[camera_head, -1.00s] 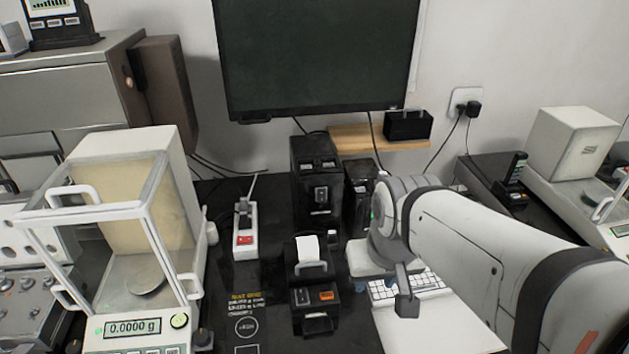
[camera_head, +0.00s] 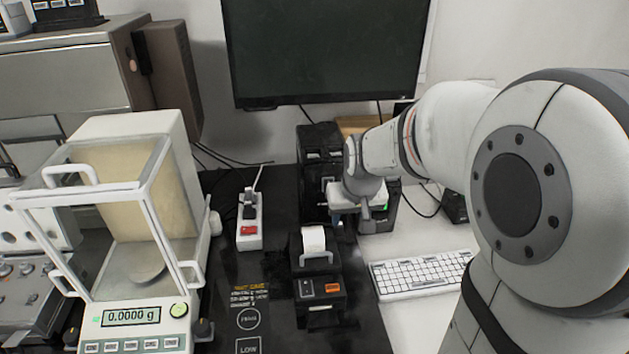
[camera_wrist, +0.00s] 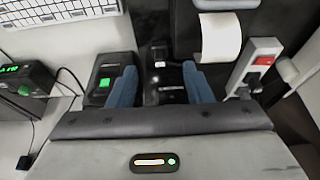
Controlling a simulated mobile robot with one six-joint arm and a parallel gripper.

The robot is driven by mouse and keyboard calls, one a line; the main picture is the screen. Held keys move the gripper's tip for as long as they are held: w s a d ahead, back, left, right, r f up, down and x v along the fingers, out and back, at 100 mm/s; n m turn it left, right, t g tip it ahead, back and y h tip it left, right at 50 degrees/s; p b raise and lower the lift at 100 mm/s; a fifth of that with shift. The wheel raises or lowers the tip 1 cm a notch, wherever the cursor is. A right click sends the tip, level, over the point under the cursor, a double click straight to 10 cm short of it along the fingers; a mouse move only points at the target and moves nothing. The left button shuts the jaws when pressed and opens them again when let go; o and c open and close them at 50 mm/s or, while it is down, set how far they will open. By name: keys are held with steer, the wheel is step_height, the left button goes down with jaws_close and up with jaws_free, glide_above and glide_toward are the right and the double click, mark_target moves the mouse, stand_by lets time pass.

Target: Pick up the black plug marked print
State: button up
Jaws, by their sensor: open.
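A black plug (camera_head: 249,209) sits upright in the white power strip (camera_head: 250,238), behind its red switch. The plug also shows in the wrist view (camera_wrist: 251,83), in the strip (camera_wrist: 258,57) at the right. I cannot read any marking on it. My gripper (camera_head: 362,218) is right of the strip, over the black units behind the printer. In the wrist view its two blue fingers (camera_wrist: 160,86) are apart, with nothing held between them. The plug lies outside the fingers, to their right in that view.
The label printer (camera_head: 318,280) with a paper roll stands between strip and keyboard (camera_head: 420,275). A tall black unit (camera_head: 318,150) stands behind it. The glass-walled balance (camera_head: 130,230) is left of the strip. A monitor (camera_head: 325,50) hangs behind. A cable rises from the plug.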

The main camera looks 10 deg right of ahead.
steer(key=b, duration=0.1)
glide_above(338, 231)
steer(key=s, duration=0.1)
step_height(338, 231, down, 6)
steer(key=shift+t, duration=0.3)
steer(key=x, duration=0.7)
steer(key=shift+s+d+f, duration=0.1)
steer(key=shift+d+f, duration=0.05)
steer(key=shift+f, duration=0.3)
steer(key=c, duration=0.8)
